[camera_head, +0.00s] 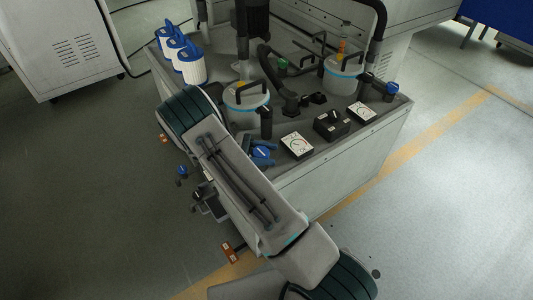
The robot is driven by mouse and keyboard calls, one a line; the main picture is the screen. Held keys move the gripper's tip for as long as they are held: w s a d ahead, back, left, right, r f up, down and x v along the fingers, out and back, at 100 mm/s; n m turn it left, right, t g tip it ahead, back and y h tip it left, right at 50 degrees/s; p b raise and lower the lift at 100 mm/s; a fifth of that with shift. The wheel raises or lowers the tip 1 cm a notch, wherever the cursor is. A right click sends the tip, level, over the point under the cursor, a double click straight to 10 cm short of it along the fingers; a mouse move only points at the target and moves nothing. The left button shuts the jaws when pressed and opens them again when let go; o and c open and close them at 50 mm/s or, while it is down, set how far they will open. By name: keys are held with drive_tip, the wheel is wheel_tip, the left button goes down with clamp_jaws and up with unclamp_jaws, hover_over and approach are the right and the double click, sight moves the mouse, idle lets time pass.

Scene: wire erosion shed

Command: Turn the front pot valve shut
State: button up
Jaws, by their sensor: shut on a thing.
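The front pot valve (265,153) has a blue handle on the near part of the cart top, beside my arm. The front pot (243,112), pale with a blue band and a dark lid handle, stands just behind it. My gripper (251,148) is at the valve's blue handle, shut on it. Only a small dark part of the gripper shows; my arm link covers the rest. The handle's exact angle is hard to read, and the valve's lower body is hidden.
A second pot (343,76) stands farther right, with another blue-handled valve (391,89) at the cart corner. Two white dial gauges (297,146) (361,112) flank a black box (331,125). White-and-blue canisters (190,66) stand at back left.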

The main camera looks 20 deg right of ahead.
drive_tip(key=shift+s+a+m+g+y, duration=0.1)
drive_tip(key=shift+m+g+y, duration=0.2)
drive_tip(key=shift+m+g, duration=0.15)
drive_tip(key=o, duration=1)
drive_tip(key=v, duration=1.3)
drive_tip(key=shift+w+a+f, duration=0.1)
drive_tip(key=shift+w+a, duration=0.15)
drive_tip(key=shift+a, duration=0.1)
